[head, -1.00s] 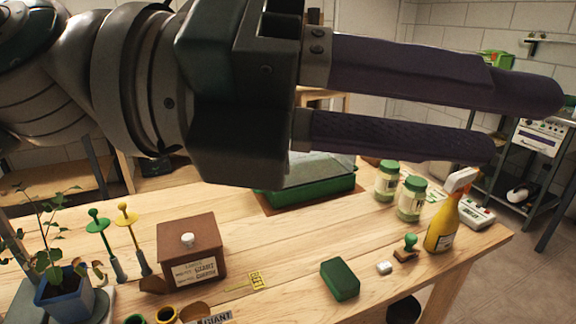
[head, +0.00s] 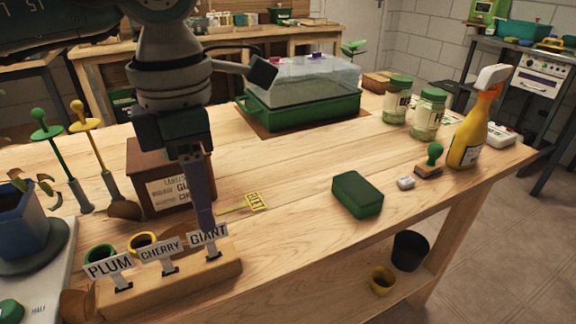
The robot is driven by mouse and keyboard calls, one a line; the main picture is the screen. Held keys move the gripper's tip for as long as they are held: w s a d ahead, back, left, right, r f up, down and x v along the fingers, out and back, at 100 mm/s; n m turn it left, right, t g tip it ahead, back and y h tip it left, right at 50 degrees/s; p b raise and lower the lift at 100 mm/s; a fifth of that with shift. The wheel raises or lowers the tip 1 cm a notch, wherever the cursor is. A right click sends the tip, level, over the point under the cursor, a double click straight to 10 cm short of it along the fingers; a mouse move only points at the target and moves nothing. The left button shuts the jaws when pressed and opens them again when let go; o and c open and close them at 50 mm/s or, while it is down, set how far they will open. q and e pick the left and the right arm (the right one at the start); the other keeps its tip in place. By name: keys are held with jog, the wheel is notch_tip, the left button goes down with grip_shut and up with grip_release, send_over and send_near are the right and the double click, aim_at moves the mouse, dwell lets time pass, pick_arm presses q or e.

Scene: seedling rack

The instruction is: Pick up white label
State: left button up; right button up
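Three white labels stand upright in a wooden block (head: 218,271) at the front left of the table. They read PLUM (head: 110,266), CHERRY (head: 160,249) and GIANT (head: 209,236). My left gripper (head: 205,222) points down, with its dark fingertips at the top edge of the GIANT label. The fingers line up in this view, so I cannot tell whether they are open or shut, or whether they touch the label. My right gripper is not in view.
A brown box (head: 140,160) stands behind the gripper. A yellow tag (head: 256,202) and a green sponge (head: 357,195) lie to the right. A yellow spray bottle (head: 467,139) stands farther right. Two rings, green (head: 100,252) and yellow (head: 142,241), sit behind the block.

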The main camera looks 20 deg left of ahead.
aim_at(212, 250)
pick_arm(q)
jog(key=f, duration=0.4)
jog(key=shift+s+d+f, duration=0.1)
jog(key=shift+s+f, duration=0.1)
jog(key=shift+f, duration=0.1)
jog(key=shift+c, duration=0.4)
grip_shut()
